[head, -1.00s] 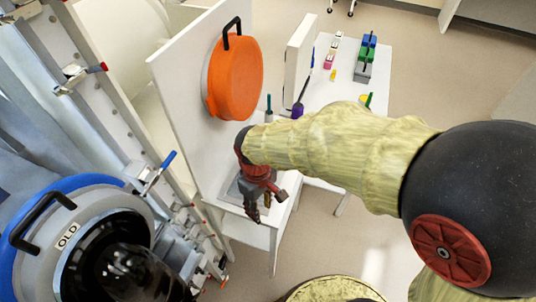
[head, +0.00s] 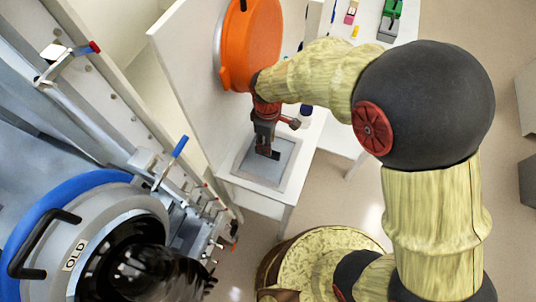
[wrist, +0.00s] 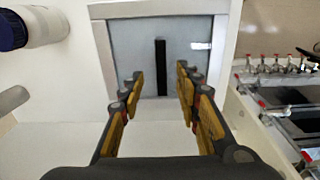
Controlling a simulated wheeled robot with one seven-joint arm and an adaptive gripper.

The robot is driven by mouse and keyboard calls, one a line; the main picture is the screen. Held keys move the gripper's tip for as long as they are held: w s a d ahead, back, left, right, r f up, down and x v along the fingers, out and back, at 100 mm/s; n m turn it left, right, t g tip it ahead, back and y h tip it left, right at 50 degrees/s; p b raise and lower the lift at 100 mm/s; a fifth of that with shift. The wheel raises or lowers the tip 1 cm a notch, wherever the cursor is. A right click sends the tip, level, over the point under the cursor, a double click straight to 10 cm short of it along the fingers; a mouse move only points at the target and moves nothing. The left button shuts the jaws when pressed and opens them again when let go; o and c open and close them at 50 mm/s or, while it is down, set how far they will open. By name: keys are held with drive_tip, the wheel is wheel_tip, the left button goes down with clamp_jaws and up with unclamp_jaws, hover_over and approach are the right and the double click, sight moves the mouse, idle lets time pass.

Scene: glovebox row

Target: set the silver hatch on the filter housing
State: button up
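The silver hatch (head: 285,158) is a flat grey square panel with a black bar handle, lying on a white stand. It also shows in the wrist view (wrist: 185,50), ahead of my gripper's fingertips. My gripper (head: 266,140) points down over the hatch; the wrist view shows its fingers (wrist: 159,80) spread apart, empty, one on each side of the handle's line. Whether they touch the hatch is not clear. A metal frame with dark openings and red-tipped clamps, perhaps the filter housing (wrist: 272,98), is at the right of the wrist view.
An orange round cover (head: 252,45) hangs on the upright white panel (head: 192,50) close to my arm. A round port cover labelled OLD (head: 75,255) is at lower left. A dark-blue-capped white bottle (wrist: 38,27) is at upper left in the wrist view.

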wheel_tip(320, 180, down, 5)
drive_tip(key=shift+f+b, duration=0.2)
drive_tip(key=shift+b, duration=0.5)
drive_tip(key=shift+s+r, duration=0.1)
drive_tip(key=c, duration=0.4)
clamp_jaws()
